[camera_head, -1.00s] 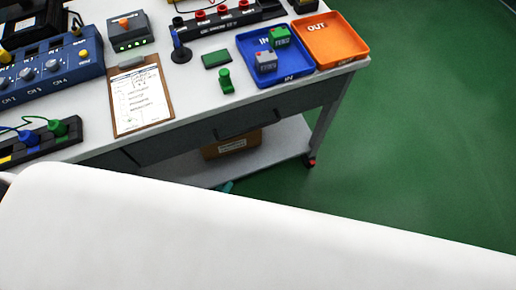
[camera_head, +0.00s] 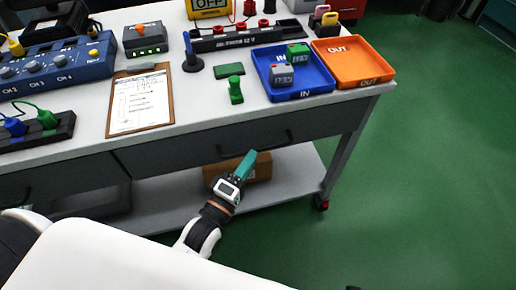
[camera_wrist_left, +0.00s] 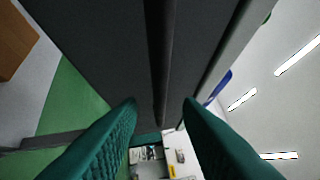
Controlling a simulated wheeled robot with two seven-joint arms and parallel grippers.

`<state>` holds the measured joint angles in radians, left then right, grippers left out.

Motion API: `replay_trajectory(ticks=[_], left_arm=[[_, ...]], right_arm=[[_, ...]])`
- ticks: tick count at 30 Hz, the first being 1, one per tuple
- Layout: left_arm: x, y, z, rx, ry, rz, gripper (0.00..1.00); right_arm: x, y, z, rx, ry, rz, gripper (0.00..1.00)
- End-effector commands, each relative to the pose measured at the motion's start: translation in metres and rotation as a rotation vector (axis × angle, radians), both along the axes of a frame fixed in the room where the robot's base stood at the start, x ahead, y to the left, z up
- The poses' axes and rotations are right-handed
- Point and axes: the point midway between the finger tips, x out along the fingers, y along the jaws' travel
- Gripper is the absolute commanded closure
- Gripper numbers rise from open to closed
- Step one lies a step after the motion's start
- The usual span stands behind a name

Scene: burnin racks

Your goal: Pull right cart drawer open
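The cart's right drawer (camera_head: 200,143) has a dark grey front just under the white top and looks shut. Its dark bar handle (camera_head: 270,141) spans the middle of that front. My left gripper (camera_head: 248,162), with teal fingers, is just in front of and below the handle's left part. In the left wrist view its two fingers (camera_wrist_left: 160,104) are spread apart. A dark bar-like edge, seemingly the handle (camera_wrist_left: 158,60), runs between and ahead of the fingertips; contact cannot be told. My right gripper is not in view.
A cardboard box (camera_head: 262,168) sits on the cart's lower shelf (camera_head: 298,172) behind my gripper. Above the drawer are a clipboard (camera_head: 140,102), a blue IN tray (camera_head: 318,84) and an orange OUT tray (camera_head: 355,68). Green floor (camera_head: 430,190) is clear at right.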

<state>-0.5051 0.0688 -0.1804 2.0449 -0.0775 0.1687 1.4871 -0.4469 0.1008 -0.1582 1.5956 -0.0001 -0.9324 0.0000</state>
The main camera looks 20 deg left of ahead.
Motion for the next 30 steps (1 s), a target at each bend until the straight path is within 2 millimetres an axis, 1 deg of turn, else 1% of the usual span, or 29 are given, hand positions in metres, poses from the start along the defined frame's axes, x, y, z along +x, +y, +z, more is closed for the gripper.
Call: replay_trajectory(ticks=[1,3,6,9,13,20,24,26,30], left_arm=[[0.010,-0.002,0.002,0.000,-0.004,0.001,0.68],[0.021,-0.004,0.004,0.001,-0.003,0.001,0.68],[0.034,-0.007,0.005,0.000,-0.002,0.001,0.68],[0.041,-0.008,0.005,0.002,0.001,0.000,0.68],[0.045,-0.009,0.006,0.002,0.001,0.000,0.68],[0.045,-0.009,0.006,0.001,0.002,0.000,0.68],[0.045,-0.009,0.006,0.001,0.002,0.000,0.90],[0.045,-0.009,0.006,0.001,0.002,0.000,1.00],[0.045,-0.009,0.006,0.002,0.002,0.001,1.00]], right_arm=[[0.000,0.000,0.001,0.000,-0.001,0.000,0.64],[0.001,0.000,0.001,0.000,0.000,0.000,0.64],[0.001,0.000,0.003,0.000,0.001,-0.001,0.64],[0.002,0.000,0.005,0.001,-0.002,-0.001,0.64],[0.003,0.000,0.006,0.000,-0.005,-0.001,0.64],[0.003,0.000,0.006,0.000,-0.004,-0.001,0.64],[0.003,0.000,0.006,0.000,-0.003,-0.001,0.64],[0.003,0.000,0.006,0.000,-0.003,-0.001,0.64],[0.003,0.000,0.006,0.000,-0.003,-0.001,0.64]])
